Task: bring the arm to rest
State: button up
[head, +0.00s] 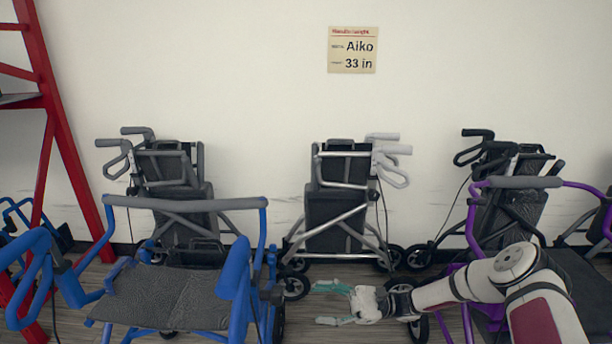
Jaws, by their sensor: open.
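My arm reaches in from the lower right of the head view, bent, with its white and dark red links in front of a purple-framed walker. My gripper (330,304) is at its end, pointing left, low in the picture. Its two teal-tipped fingers are spread apart with nothing between them. In the picture it lies between the blue walker and the purple walker, below the silver folded walker (340,205). I cannot tell its exact distance from them.
A blue walker (185,205) stands close at left, a purple walker (525,182) at right. Folded dark walkers (172,165) (510,190) stand along the white wall. A red ladder-like frame (66,150) is at far left. A sign (353,50) reads "Aiko" and "33 in". Some wooden floor shows at bottom centre.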

jog(key=s+d+r+n+g+h, duration=0.35)
jog(key=s+r+n+h, duration=0.55)
jog(key=s+r+h, duration=1.05)
jog(key=s+d+r+n+t+h, duration=0.1)
jog(key=s+d+r+t, duration=0.35)
jog(key=s, duration=0.45)
jog(key=s+d+r+n+t+h, duration=0.1)
jog(key=s+d+r+n+t, duration=0.15)
jog(key=s+d, duration=0.55)
notch_tip(320, 180, up, 26)
jog(key=s+a+t+p, duration=0.1)
jog(key=t+p, duration=0.3)
jog(key=p, duration=1.9)
jog(key=shift+s+a+m+p, duration=0.3)
jog(key=shift+a+m+p, duration=0.1)
jog(key=shift+a, duration=0.1)
jog(key=shift+t+y, duration=0.25)
